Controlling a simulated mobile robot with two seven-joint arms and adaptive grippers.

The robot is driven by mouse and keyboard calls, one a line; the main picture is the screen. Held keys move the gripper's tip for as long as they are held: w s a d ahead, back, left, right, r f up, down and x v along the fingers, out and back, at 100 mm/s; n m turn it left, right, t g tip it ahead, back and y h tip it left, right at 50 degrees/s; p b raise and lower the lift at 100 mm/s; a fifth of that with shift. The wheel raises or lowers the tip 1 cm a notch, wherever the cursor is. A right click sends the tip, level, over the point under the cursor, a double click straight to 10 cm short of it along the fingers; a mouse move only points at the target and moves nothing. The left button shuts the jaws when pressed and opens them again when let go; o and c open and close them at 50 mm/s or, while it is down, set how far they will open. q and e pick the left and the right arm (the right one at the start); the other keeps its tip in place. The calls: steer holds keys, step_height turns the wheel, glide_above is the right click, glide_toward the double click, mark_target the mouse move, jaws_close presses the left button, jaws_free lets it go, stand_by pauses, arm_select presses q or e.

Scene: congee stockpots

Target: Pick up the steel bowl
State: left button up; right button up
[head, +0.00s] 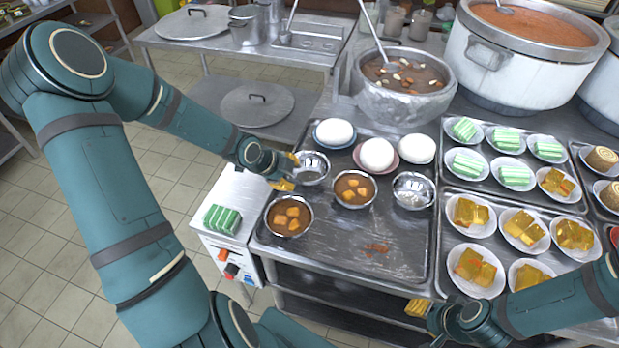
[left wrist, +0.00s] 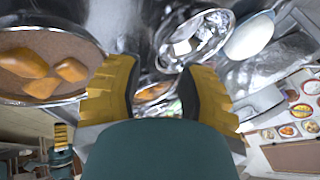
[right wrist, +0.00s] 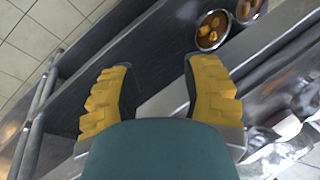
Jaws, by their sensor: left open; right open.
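An empty-looking steel bowl (head: 313,168) stands at the left of the back tray; it probably is the shiny bowl (left wrist: 195,40) in the left wrist view. A second steel bowl (head: 413,191) stands further right on the tray. My left gripper (head: 287,173) is at the left side of the first bowl, its yellow fingers apart with nothing gripped; whether it touches the rim is unclear. My left fingers (left wrist: 157,92) partly cover the view below the bowl. My right gripper (head: 420,308) is open and empty at the counter's front edge, and its fingers show apart (right wrist: 160,95).
Bowls of brown soup (head: 289,216) (head: 353,189) stand close to the steel bowls. White buns (head: 334,132) on plates lie behind. A large soup pot (head: 402,105) stands at the back. Plates of cakes fill the right trays. The tray's front part (head: 340,255) is mostly clear.

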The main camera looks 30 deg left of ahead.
mark_target(310, 185)
arm_select(q)
steer(key=b+x, duration=0.1)
steer(key=x, duration=0.1)
steer(key=shift+w+f, duration=0.15)
steer(key=shift+f, duration=0.1)
steer(key=b+x, duration=0.2)
steer(key=x, duration=0.3)
steer(key=shift+w+d+f, duration=0.15)
steer(key=shift+w+f, duration=0.15)
steer(key=shift+f, duration=0.05)
steer(key=shift+o, duration=0.3)
jaws_close()
